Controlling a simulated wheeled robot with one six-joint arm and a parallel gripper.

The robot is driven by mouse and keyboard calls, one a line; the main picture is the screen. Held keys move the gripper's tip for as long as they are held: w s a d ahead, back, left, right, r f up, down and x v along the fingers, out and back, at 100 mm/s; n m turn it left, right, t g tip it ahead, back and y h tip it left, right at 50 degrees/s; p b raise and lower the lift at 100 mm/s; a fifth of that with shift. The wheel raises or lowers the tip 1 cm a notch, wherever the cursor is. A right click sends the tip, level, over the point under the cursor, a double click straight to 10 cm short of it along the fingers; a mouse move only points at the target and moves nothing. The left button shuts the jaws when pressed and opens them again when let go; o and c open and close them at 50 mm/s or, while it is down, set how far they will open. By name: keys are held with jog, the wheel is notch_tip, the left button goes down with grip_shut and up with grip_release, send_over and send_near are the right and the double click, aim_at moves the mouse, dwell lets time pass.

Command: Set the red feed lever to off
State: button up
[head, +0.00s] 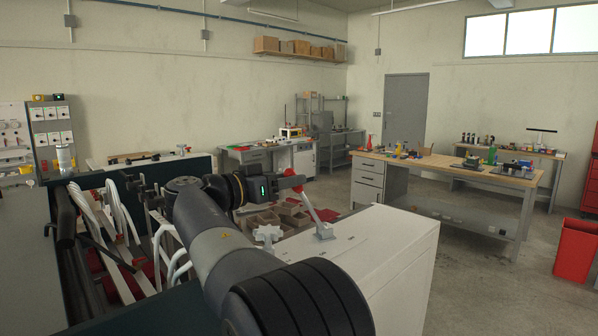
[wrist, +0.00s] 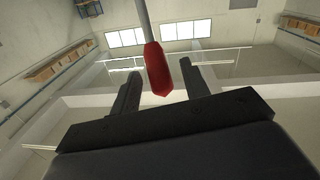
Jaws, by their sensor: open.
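The red feed lever is a grey rod with a red grip (head: 299,188). It rises from a grey bracket (head: 324,231) on the white machine top and leans up to the left. My gripper (head: 291,182) is at the lever's upper end. In the wrist view the red grip (wrist: 157,70) lies between the two open fingers of my gripper (wrist: 162,82), with a visible gap on either side. The grip looks not clamped. In the head view the fingers partly overlap the grip, so contact there is hard to tell.
A grey star-shaped knob (head: 267,234) stands on the white machine top (head: 370,240), left of the lever bracket. White curved rails (head: 95,215) lie to the left. A wooden workbench (head: 450,168) and a red bin (head: 575,248) stand further right, with open floor between.

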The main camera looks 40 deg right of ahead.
jog(key=shift+d+p, duration=0.45)
jog(key=shift+d, duration=1.5)
jog(key=shift+c, duration=0.4)
grip_shut()
